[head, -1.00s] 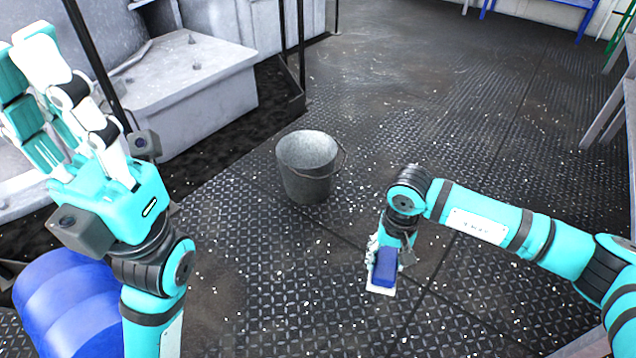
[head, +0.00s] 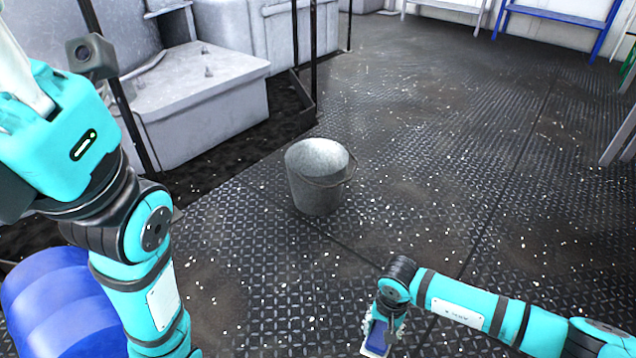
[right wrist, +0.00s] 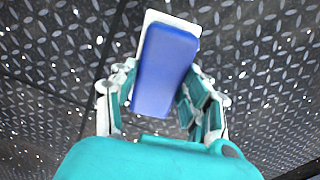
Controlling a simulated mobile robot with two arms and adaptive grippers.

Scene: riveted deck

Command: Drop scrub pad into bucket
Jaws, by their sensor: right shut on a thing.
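The scrub pad, a blue block with a white layer, shows small at the bottom of the head view (head: 376,336) and large in the right wrist view (right wrist: 166,68). My right gripper (head: 383,330) is shut on it, with fingers on both sides of the pad in the right wrist view (right wrist: 163,92). The grey metal bucket (head: 316,192) stands upright on the deck, up and left of the right gripper in the head view. Its visible inside looks empty. My left gripper (head: 22,75) is at the upper left, its fingertips cut off by the picture edge.
A blue barrel (head: 62,305) is at the lower left, beside my left arm. A grey machine base (head: 205,95) and dark posts stand behind and left of the bucket. Blue-framed furniture (head: 560,18) is at the far right. The deck between is clear, with small white specks.

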